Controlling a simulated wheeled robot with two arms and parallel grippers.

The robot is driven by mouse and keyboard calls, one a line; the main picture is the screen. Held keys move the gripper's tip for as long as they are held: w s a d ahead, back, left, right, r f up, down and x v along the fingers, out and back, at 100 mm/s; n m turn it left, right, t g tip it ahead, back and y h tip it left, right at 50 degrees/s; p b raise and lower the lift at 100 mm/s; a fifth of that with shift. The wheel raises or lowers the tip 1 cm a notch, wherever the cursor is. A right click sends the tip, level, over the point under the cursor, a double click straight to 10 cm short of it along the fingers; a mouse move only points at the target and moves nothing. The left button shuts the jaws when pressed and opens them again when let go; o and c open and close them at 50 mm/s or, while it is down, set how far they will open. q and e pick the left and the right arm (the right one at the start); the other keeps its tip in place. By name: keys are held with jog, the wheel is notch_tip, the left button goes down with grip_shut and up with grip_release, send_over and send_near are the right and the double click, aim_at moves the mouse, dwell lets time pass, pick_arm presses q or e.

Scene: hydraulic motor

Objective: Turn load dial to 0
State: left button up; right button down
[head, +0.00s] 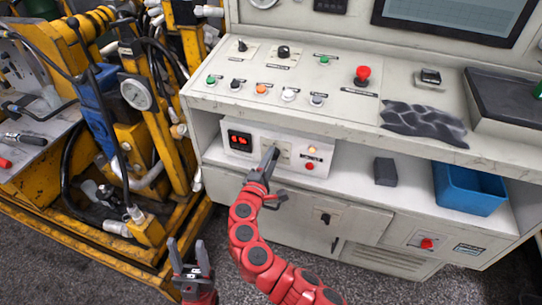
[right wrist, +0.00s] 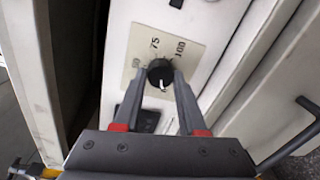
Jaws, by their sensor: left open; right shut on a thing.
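The load dial (right wrist: 160,73) is a round black knob on a beige scale plate (right wrist: 136,80) in the right wrist view. The figures 75 and 100 are readable above it; another mark at its left is too blurred to read. The white mark on the knob points down in that picture, toward my wrist. My right gripper (right wrist: 161,84) is shut on the knob, one finger on each side. In the head view my right gripper (head: 269,157) reaches the small white control box (head: 239,154) and hides the dial. My left gripper (head: 188,256) is open and empty, low over the floor.
The control box has a red display (head: 240,141) and a red button (head: 309,166). The console shelf above holds several knobs and a red emergency button (head: 362,75). A dark block (head: 385,171) and a blue bin (head: 468,190) stand to the right. Yellow machinery (head: 130,90) fills the left.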

jog(key=shift+r+n+p, duration=0.1)
jog(key=shift+n+p, duration=0.2)
jog(key=shift+n, duration=0.3)
jog(key=shift+c, duration=2.3)
grip_release()
